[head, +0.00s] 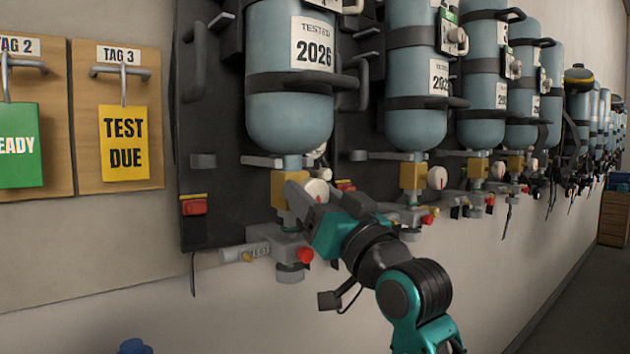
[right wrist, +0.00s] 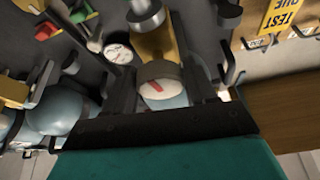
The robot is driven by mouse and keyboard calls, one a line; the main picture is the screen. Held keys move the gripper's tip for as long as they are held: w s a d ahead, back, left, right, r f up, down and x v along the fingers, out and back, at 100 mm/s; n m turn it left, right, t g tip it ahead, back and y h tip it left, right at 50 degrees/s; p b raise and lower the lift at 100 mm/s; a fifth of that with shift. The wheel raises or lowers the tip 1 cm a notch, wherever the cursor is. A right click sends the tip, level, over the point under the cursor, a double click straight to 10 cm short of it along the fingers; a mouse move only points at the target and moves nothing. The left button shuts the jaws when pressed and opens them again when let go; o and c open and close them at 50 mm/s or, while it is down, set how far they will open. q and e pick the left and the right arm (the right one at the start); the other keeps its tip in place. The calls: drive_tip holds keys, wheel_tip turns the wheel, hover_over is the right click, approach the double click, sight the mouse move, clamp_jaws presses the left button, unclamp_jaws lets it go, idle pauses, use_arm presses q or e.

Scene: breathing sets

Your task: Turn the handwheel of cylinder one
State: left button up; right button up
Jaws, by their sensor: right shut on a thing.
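Cylinder one (head: 292,120) is the nearest blue-grey cylinder, upright on the wall with a "TESTED 2026" label. Its yellow valve body (head: 279,188) sits below the neck, and it also shows in the right wrist view (right wrist: 152,45). The handwheel (right wrist: 162,88), round with a pale face and a red mark, is between the fingers of my right gripper (right wrist: 165,85) in that view. In the head view my right gripper (head: 302,198) is at the valve and hides most of the handwheel. It is shut on the handwheel. My left gripper is not in view.
A white gauge (right wrist: 118,53) is close beside the fingers. A red-tipped fitting (head: 305,254) and grey block (head: 270,247) are just below my right gripper. More cylinders (head: 415,100) run along the wall to the right. Tag boards (head: 118,75) hang on the left.

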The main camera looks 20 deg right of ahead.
drive_tip(key=shift+a+r+m+h+p, duration=0.1)
drive_tip(key=shift+r+m+h+p, duration=0.05)
drive_tip(key=shift+m+h+p, duration=0.65)
drive_tip(key=shift+m, duration=0.4)
drive_tip(key=shift+f, duration=0.2)
drive_tip(key=o, duration=0.9)
drive_tip(key=shift+c, duration=0.2)
drive_tip(key=shift+o, duration=0.5)
